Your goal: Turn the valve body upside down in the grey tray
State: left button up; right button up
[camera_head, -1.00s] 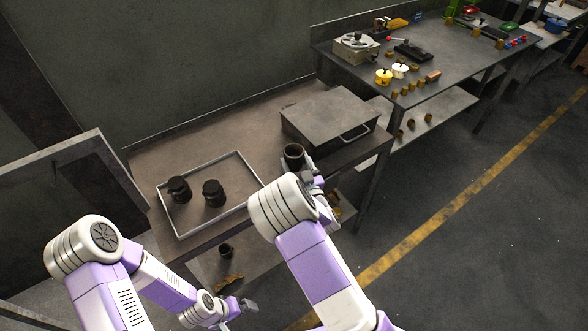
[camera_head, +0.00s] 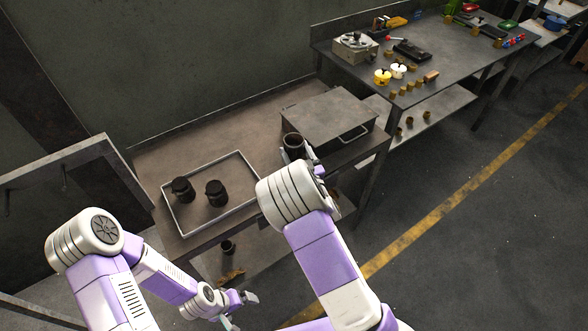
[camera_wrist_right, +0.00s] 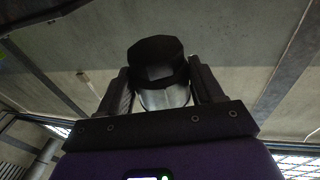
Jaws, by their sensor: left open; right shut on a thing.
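The valve body (camera_head: 293,142), a dark, cup-like piece, is in my right gripper (camera_head: 307,156), with a round opening facing up in the head view. The right wrist view shows the fingers (camera_wrist_right: 160,92) on both sides of the valve body (camera_wrist_right: 155,52), which has a dark faceted end and a shiny metal part. It is held up, to the right of the grey tray (camera_head: 177,222). Two similar dark pieces stand in the tray, one at the left (camera_head: 182,190) and one near the middle (camera_head: 216,193). My left gripper (camera_head: 248,301) is open and empty, low in front of the bench.
A grey box with a handle (camera_head: 330,115) stands on the bench behind the held piece. A lower shelf holds a small dark cup (camera_head: 228,247). A second table (camera_head: 440,75) with several small parts is at the back right. The tray's right half is bare.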

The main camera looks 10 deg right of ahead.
aim_at(296, 141)
jog(key=shift+r+p, duration=1.35)
jog(key=shift+r, duration=1.1)
jog(key=shift+f, duration=0.1)
jog(key=m+h+b, duration=0.1)
jog(key=m+b, duration=0.4)
jog(key=m, duration=0.3)
jog(key=shift+f, duration=0.15)
jog(key=shift+m+b, duration=0.5)
jog(key=shift+m, duration=0.4)
jog(key=shift+r, duration=0.2)
